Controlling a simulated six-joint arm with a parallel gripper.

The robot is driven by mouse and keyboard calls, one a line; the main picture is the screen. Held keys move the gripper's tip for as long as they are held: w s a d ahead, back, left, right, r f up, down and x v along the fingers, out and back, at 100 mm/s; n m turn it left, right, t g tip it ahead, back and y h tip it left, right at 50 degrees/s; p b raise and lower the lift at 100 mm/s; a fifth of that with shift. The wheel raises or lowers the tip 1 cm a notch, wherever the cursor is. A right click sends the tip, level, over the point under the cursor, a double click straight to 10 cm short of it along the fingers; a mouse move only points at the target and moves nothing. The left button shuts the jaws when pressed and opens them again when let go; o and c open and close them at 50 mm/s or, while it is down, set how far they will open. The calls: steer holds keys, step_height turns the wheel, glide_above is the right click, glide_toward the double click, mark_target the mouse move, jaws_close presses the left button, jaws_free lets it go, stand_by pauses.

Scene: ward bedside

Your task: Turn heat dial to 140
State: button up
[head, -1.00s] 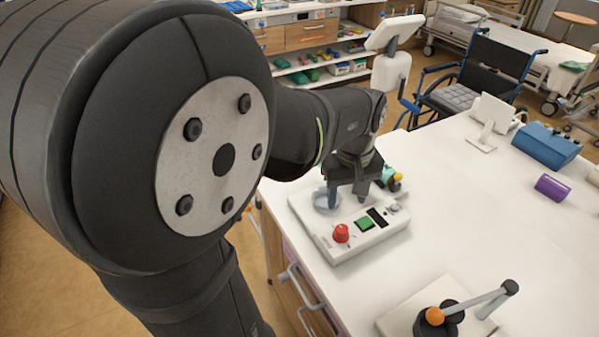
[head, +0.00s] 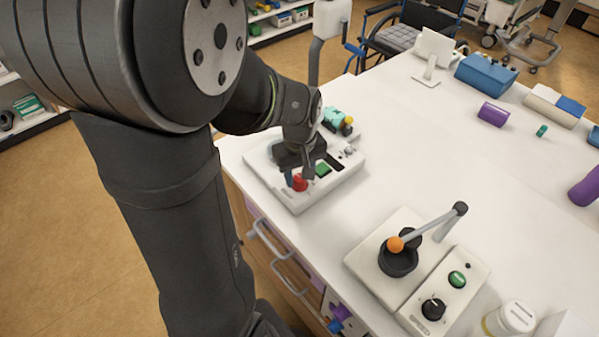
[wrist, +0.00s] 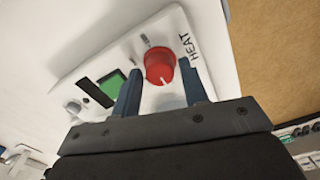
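The heat dial (head: 299,184) is a red knob near the front corner of a white control panel (head: 292,204) on the table. In the wrist view, the red dial (wrist: 158,62) sits beside the printed word HEAT, with a pale pointer mark on its side facing me. I cannot read any 140 mark. My gripper (wrist: 160,80) is open, with one blue-grey finger on each side of the dial. A gap shows beside the left finger; contact is unclear. In the head view my gripper (head: 298,178) partly hides the dial.
A second box carries a black knob (head: 433,309). The table's middle is clear.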

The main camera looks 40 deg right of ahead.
steer(key=c, duration=0.6)
steer(key=shift+c, duration=0.2)
steer(key=shift+m, duration=0.3)
steer(key=m, duration=1.1)
steer(key=o, duration=1)
